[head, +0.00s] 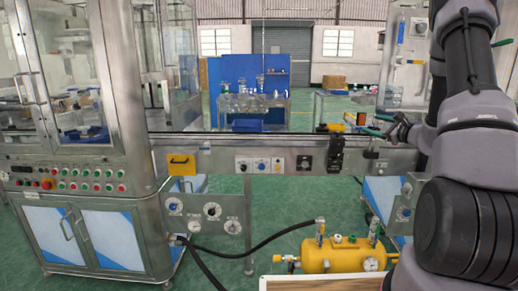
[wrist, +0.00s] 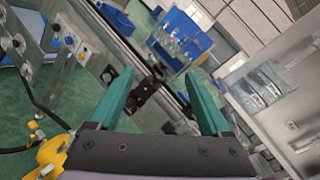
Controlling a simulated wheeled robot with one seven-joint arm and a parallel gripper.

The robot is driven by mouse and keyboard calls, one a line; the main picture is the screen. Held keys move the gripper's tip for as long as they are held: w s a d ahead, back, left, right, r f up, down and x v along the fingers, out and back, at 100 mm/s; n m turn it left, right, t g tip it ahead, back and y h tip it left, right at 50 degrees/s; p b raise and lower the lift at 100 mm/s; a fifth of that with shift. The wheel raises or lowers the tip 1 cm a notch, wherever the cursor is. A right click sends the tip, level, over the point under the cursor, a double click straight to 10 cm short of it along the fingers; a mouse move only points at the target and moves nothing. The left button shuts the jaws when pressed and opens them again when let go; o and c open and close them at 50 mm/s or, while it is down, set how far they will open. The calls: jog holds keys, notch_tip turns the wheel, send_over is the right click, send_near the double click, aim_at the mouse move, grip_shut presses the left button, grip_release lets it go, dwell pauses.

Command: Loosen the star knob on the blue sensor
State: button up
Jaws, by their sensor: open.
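My gripper (head: 377,125) is at the right in the head view, level with the conveyor rail. Its two teal fingers are spread wide with nothing between them; they also show in the wrist view (wrist: 161,80). A black bracketed device (head: 336,150) is clamped on the rail to the left of my gripper. In the wrist view this device (wrist: 144,94) appears beyond the fingers, in the gap between them, apart from them. I cannot make out a blue sensor or a star knob in either view; they are too small or hidden.
The steel conveyor rail (head: 222,156) runs across, with dials and switches on its front. A glazed machine cabinet (head: 85,190) stands left. A yellow tank (head: 332,256) with a gauge is below. A blue-backed workbench (head: 253,105) stands behind; green floor lies open between.

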jog(key=s+a+r+n+g+y, duration=0.25)
jog(key=s+a+r, duration=0.2)
jog(key=a, duration=0.25)
jog(key=s+a+r+n+g+y, duration=0.25)
jog(key=a+r+n, duration=0.2)
jog(key=a, duration=0.25)
jog(key=s+a+r+n+g, duration=0.45)
jog(key=s+a, duration=0.35)
jog(key=s, duration=0.3)
jog(key=s+d+r+n+h, duration=0.2)
jog(key=s+n+h, duration=0.6)
jog(key=s, duration=1)
jog(key=shift+s+d+r+h, duration=0.15)
jog(key=shift+s+d+h, duration=0.1)
jog(key=shift+d+h, duration=0.55)
